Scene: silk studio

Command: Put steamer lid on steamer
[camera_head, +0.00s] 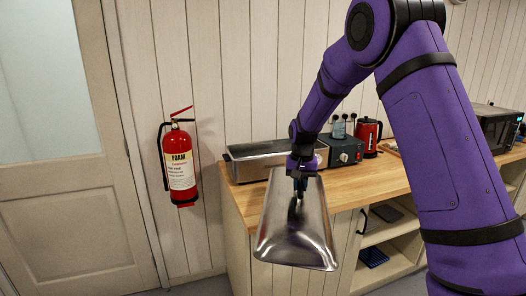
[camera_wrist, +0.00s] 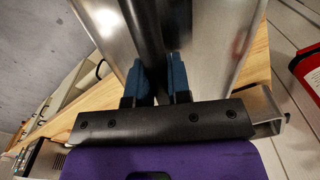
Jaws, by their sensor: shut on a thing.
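The steamer lid (camera_head: 300,236) is a shiny metal cover with sloped sides and a dark handle. My gripper (camera_head: 299,185) is shut on its handle. The lid hangs tilted in front of the counter's front edge, its wide end toward the camera. In the wrist view, the blue-padded fingers of my gripper (camera_wrist: 158,75) pinch the dark handle, and the lid's metal (camera_wrist: 212,45) shows on both sides. The steamer (camera_head: 262,158) is a long metal box with a control panel at its right end, standing on the counter behind the lid. My arm and the lid hide part of it.
The wooden counter (camera_head: 245,197) has bare room left of the lid. A red kettle (camera_head: 368,137) stands right of the steamer, and a microwave (camera_head: 496,127) is farther right. A red fire extinguisher (camera_head: 179,165) hangs on the wall at left. Open shelves (camera_head: 385,232) lie below the counter.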

